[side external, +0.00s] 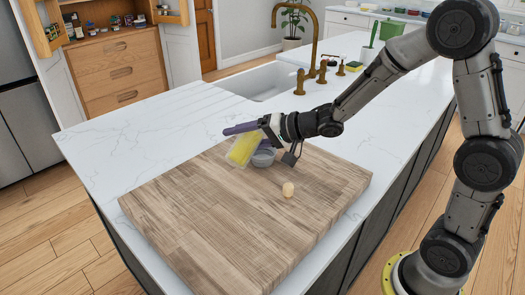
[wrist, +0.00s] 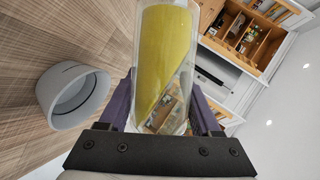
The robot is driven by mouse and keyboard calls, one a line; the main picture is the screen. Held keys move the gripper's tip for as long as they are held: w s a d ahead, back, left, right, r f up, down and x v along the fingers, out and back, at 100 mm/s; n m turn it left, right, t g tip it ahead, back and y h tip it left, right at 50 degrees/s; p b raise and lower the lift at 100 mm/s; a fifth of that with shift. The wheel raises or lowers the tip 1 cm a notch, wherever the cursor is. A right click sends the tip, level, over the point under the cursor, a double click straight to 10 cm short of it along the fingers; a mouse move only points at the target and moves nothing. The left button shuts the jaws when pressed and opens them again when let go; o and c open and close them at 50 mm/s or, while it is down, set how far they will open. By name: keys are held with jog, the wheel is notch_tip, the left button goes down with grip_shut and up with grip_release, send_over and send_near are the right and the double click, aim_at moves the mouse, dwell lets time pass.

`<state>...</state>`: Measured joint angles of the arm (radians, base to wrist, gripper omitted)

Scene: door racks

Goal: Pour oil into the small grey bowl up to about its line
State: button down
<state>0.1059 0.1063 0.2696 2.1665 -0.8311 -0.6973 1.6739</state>
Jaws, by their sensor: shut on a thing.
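My gripper (side external: 255,131) is shut on a clear container of yellow oil (side external: 241,150), held tilted above the wooden board. In the wrist view the oil container (wrist: 165,45) is between the purple fingers of my gripper (wrist: 168,105), with the oil lying at a slant inside. The small grey bowl (side external: 263,158) sits on the board just right of the container in the side view. It also shows in the wrist view (wrist: 62,107), left of the container. No stream of oil is visible.
The wooden board (side external: 220,215) lies on the white marble counter (side external: 130,135). A sink (side external: 262,82) with a brass faucet (side external: 304,60) is behind. The front of the board is clear.

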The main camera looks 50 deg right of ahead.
jog(key=shift+a+f+m+y, duration=0.15)
jog(key=shift+f+m+y, duration=0.25)
jog(key=shift+m+y, duration=0.15)
dwell(1.9)
jog(key=shift+a+r+m+y+p, duration=0.25)
jog(key=shift+r+m+y+p, duration=0.25)
jog(key=shift+p, duration=0.3)
dwell(1.7)
jog(key=shift+s+f+m+y+p, duration=0.15)
jog(key=shift+m+y+p, duration=0.15)
jog(key=shift+m, duration=0.15)
dwell(1.7)
jog(key=shift+r+n, duration=0.35)
jog(key=shift+n, duration=0.05)
jog(key=n+h, duration=0.1)
jog(key=d+f+n+h, duration=0.1)
jog(key=h, duration=0.1)
jog(key=shift+w+n, duration=0.2)
jog(key=shift+n, duration=0.2)
